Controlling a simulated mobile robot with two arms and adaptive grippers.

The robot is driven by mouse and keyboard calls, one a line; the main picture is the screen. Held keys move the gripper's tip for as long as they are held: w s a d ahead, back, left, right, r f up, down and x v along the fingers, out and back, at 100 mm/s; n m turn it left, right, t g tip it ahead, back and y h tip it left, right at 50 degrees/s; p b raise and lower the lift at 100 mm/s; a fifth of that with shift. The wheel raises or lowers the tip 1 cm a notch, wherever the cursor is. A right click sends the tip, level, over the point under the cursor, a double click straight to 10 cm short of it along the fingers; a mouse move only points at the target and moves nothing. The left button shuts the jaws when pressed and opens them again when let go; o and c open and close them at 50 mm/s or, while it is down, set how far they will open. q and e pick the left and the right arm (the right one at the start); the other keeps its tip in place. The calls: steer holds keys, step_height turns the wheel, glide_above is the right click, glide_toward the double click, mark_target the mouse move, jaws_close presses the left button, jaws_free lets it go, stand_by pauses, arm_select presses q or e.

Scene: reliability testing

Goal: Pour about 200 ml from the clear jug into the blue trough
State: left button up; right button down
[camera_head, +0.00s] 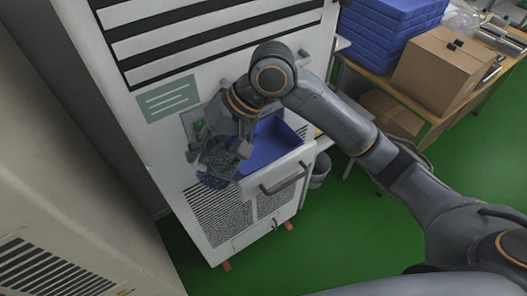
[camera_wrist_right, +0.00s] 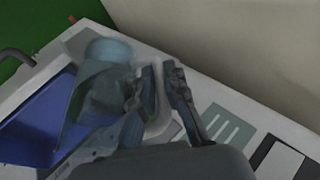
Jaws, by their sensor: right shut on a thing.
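My right gripper (camera_head: 218,150) is shut on the clear jug (camera_head: 216,168), a see-through bluish vessel, in front of the white machine. The blue trough (camera_head: 268,146) is an open bin set in the machine's front, just right of the jug in the head view. In the right wrist view the gripper fingers (camera_wrist_right: 160,78) are close together beside the jug (camera_wrist_right: 104,82). The jug overlaps the edge of the blue trough (camera_wrist_right: 35,130) there. Its tilt and the liquid level in it are not clear. My left gripper is not in view.
The white machine (camera_head: 160,100) has a grey handle (camera_head: 287,180) in front of the trough. A table at the upper right holds a cardboard box (camera_head: 440,68) and blue crates (camera_head: 390,32). A grey bucket (camera_head: 320,170) stands beside the machine. The green floor (camera_head: 345,235) is open in front.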

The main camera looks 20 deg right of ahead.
steer(key=shift+w+d+r+g+y+b, duration=0.15)
steer(key=shift+w+d+g+y+b, duration=0.25)
steer(key=shift+b, duration=0.6)
steer(key=shift+w+d+m+y+b, duration=0.2)
steer(key=shift+y+b, duration=0.25)
steer(key=shift+b, duration=0.55)
steer(key=shift+s+d+m+y+b, duration=0.1)
steer(key=shift+d+y+b, duration=0.3)
steer(key=shift+b, duration=0.55)
steer(key=shift+w+r+g+y+p, duration=0.1)
steer(key=shift+r+g+y+p, duration=0.15)
steer(key=shift+g+p, duration=0.1)
steer(key=shift+d, duration=0.1)
steer(key=shift+w+d+r+m+g+y+p, duration=0.1)
steer(key=shift+w+d+m+g+y+p, duration=0.15)
steer(key=shift+d+y, duration=0.3)
steer(key=shift+w+d+m+g+y+p, duration=0.15)
steer(key=shift+w+d+y+p, duration=0.2)
steer(key=shift+y, duration=0.3)
stand_by(1.7)
